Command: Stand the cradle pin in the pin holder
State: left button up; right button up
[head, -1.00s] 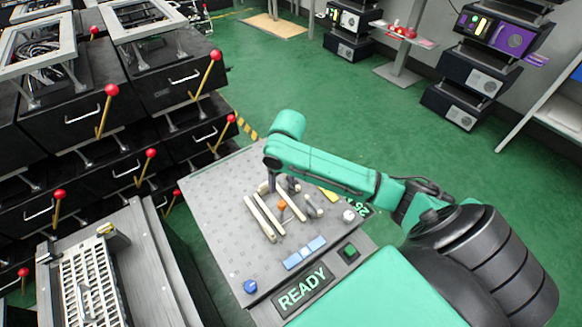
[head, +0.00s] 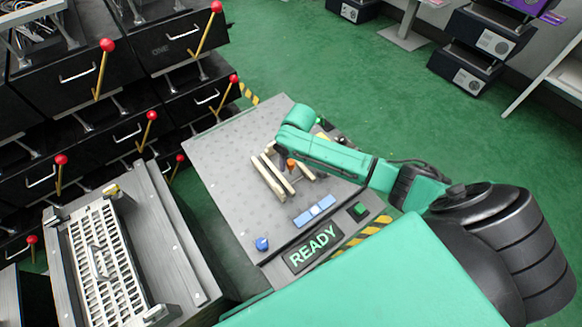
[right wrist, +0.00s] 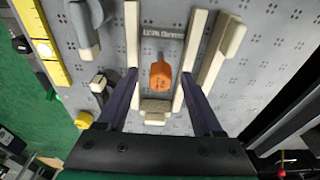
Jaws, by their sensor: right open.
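In the right wrist view an orange piece (right wrist: 160,75) stands between two long cream bars (right wrist: 133,40) on the grey perforated worktop. It also shows in the head view (head: 291,163). I cannot tell for sure whether it is the cradle pin, nor which fixture is the pin holder. My right gripper (right wrist: 159,88) is open, its two dark fingers on either side of the orange piece and apart from it. A small cream block (right wrist: 155,108) lies nearer the palm between the fingers. In the head view my right arm hides part of the worktop. My left gripper is out of view.
Another cream bar (right wrist: 221,50), a grey handle (right wrist: 84,28), a black-topped fixture (right wrist: 99,84) and a yellow strip (right wrist: 42,42) surround the gripper. The worktop's left part is clear.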

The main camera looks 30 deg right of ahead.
jog(key=shift+w+f, duration=0.1)
jog(key=shift+f, duration=0.4)
jog(key=shift+r, duration=0.1)
grip_shut()
